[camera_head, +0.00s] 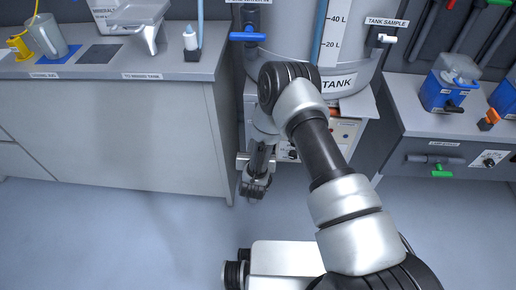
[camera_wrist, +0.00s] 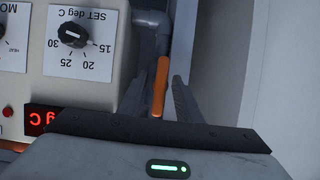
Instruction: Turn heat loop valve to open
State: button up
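In the wrist view, an orange lever handle (camera_wrist: 160,88) stands in front of a grey pipe (camera_wrist: 162,35), beside the heater panel. I take it as the heat loop valve's handle; no label on it is readable. My gripper (camera_wrist: 159,80) is open, with one finger on each side of the orange handle. A small gap seems to show on both sides, and contact cannot be made out. In the head view, my arm reaches down in front of the tank (camera_head: 336,84); the handle cannot be made out there.
The heater panel (camera_wrist: 88,68) with a SET deg C knob (camera_wrist: 72,35) and red display (camera_wrist: 42,120) is close on the left. In the head view, a grey counter (camera_head: 120,75) stands left and a bench (camera_head: 420,125) right. Open floor (camera_head: 130,240) lies in front.

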jog(key=p+v, duration=0.3)
jog(key=v, duration=1.4)
jog(key=shift+s+r, duration=0.15)
